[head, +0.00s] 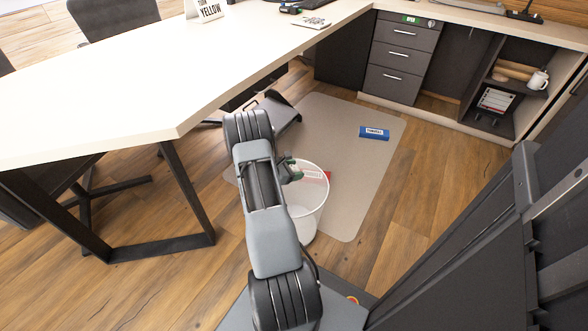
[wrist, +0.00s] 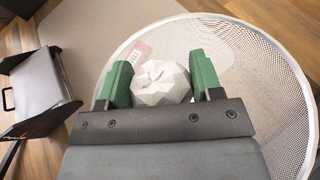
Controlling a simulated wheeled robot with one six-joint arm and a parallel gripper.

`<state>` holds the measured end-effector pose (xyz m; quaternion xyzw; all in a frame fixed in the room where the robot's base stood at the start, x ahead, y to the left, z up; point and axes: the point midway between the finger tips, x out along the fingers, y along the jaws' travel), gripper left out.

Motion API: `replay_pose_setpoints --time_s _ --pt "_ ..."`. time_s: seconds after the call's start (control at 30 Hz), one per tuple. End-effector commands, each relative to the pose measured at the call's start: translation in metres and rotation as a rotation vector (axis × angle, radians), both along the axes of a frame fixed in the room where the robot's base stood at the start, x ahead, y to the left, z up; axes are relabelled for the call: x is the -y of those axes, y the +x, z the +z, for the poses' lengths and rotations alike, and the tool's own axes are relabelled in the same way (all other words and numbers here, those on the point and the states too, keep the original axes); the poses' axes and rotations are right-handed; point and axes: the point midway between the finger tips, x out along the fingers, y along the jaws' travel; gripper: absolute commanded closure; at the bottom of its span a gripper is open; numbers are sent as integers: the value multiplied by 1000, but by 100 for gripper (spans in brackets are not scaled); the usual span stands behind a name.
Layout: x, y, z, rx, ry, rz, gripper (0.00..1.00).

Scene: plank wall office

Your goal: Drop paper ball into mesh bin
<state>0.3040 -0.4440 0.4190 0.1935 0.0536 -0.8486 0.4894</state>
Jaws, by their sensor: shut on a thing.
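The paper ball (wrist: 161,83) is white and crumpled. My gripper (wrist: 160,78) is shut on it, with a green finger on each side. In the wrist view the ball and fingers show over the open top of the mesh bin (wrist: 290,95), nearer its left side. In the head view the white mesh bin (head: 308,206) stands on the floor, just right of my arm. My gripper (head: 291,171) is at the bin's upper left there, and the ball is hidden or too small to tell in that view. The height of the ball over the rim is hard to tell.
A pale floor mat (head: 350,190) lies around the bin with a blue box (head: 374,133) on it. A large desk (head: 130,95) stands at the left, its corner close to my arm. Drawers (head: 403,55) and an open shelf line the back.

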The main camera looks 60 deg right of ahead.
Motion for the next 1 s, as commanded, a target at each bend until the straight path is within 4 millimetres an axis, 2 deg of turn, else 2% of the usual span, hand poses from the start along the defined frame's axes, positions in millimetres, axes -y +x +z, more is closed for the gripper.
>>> replay_pose_setpoints --time_s 0.17,0.2,0.47,0.77,0.87,1.0 --pt "0 0 1 0 0 0 62" --pt "0 0 1 0 0 0 37" --pt "0 0 1 0 0 0 12" --pt "-2 1 2 -1 0 1 11" --pt "-10 6 7 -1 1 3 11" --pt "-30 18 18 0 0 4 11"
